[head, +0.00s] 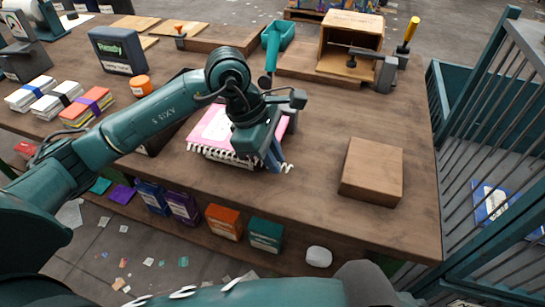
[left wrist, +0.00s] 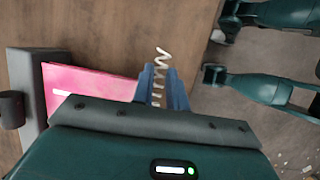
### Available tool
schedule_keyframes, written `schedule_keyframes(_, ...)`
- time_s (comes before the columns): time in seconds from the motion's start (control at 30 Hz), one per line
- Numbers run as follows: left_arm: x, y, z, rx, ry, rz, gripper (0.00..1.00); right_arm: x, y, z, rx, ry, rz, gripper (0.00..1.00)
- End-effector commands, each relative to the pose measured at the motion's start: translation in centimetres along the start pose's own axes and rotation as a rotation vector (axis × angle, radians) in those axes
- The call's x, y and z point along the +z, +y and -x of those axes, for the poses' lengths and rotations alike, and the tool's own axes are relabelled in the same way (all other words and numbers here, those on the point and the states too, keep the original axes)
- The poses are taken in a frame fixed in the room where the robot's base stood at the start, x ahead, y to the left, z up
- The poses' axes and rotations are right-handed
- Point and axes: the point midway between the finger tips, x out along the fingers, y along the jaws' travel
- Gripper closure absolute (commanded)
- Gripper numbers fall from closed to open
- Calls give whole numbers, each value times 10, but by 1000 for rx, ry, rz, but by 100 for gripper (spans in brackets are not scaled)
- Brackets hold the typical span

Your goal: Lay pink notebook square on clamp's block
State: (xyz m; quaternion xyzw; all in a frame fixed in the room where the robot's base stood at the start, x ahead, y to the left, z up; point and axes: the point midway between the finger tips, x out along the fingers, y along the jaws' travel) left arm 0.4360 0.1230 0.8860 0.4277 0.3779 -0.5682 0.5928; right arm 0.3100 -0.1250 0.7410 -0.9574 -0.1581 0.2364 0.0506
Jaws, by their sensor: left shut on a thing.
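The pink notebook (head: 211,124) lies beside and partly under my left arm in the head view, with white spiral coils along its near edge. More spiral-edged pages show just below it. My left gripper (head: 273,158) is shut on its right corner at the coil end; in the left wrist view the blue fingers (left wrist: 161,88) pinch the coil and edge of the pink cover (left wrist: 95,84). A grey part with a black knob (left wrist: 12,108) stands by the cover's far side. A grey clamp (head: 385,74) stands at the back right. What lies under the notebook is hidden.
A plain brown wooden block (head: 372,171) lies at the right, with free tabletop around it. An open wooden box (head: 350,40) is at the back. A barred cage is off the right edge.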

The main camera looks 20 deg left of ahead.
Motion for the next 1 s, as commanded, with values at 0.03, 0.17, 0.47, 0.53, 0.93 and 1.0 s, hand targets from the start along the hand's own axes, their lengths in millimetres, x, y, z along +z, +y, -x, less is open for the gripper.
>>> schedule_keyframes(0.03, 0, 1, -1, 1, -1, -1, 100, 1, 0, -1, 0, 1, 0, 100)
schedule_keyframes(0.17, 1, 1, 0, 0, -1, -1, 100, 1, 1, -2, 1, 1, 1, 100)
schedule_keyframes(0.47, 1, 1, 0, 0, -1, -1, 71, 2, 1, -2, 1, -1, 1, 100)
schedule_keyframes(0.53, 1, 1, 0, 0, -1, -1, 66, 2, 1, -2, 1, -1, 1, 100)
schedule_keyframes(0.93, 0, 1, 0, -1, 0, 0, 60, 1, 1, -2, 2, 3, 4, 100)
schedule_keyframes(1.0, 0, 2, 7, 2, 0, 0, 60, -5, 1, 1, 4, 21, 7, 100)
